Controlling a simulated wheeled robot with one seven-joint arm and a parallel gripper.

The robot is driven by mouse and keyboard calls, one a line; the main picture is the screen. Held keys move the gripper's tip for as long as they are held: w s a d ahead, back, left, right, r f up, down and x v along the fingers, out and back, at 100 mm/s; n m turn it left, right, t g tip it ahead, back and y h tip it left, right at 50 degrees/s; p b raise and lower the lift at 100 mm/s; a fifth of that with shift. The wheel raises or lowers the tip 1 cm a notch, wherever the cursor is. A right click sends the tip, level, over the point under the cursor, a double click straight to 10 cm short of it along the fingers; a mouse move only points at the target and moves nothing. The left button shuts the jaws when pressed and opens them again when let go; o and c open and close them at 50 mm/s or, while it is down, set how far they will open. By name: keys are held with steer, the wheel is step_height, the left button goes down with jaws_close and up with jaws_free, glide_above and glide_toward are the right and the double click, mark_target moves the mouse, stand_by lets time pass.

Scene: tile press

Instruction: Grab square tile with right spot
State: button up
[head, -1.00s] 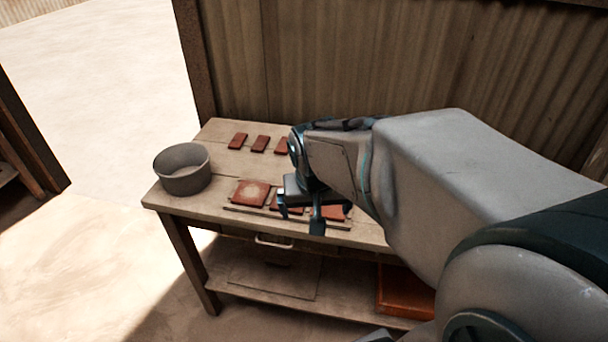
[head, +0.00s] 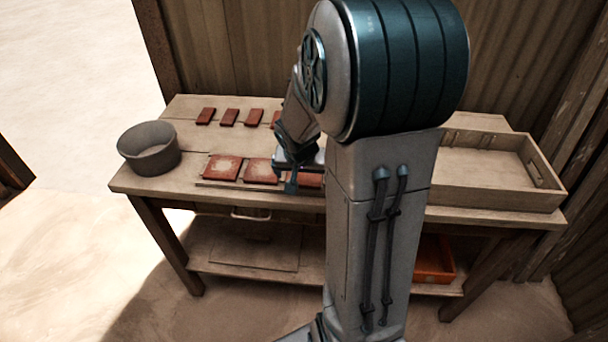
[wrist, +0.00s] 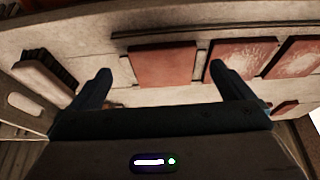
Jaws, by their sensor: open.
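Three square red-brown tiles lie in a row along the table's front. The left tile (head: 222,168) and the middle tile (head: 262,171) each carry a pale blotchy spot. The right tile (head: 310,180) is partly hidden by my arm in the head view. In the wrist view the right tile (wrist: 163,63) looks plain, with no clear spot, and the middle tile (wrist: 242,58) shows beside it. My gripper (wrist: 160,72) is open and empty. Its fingers appear on either side of the plain tile, apart from it; one overlaps the middle tile's near edge.
Small rectangular tiles (head: 229,117) lie in a row behind. A grey bucket (head: 149,160) stands at the table's left end, a wooden tray (head: 490,195) at the right. A brush-like block (wrist: 42,85) lies near the gripper. A thin rail (wrist: 210,30) runs along the tiles.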

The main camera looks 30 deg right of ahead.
mark_target(303, 183)
steer(key=shift+b+x, duration=0.3)
steer(key=shift+x, duration=2.45)
steer(key=shift+a, duration=0.1)
steer(key=c, duration=0.9)
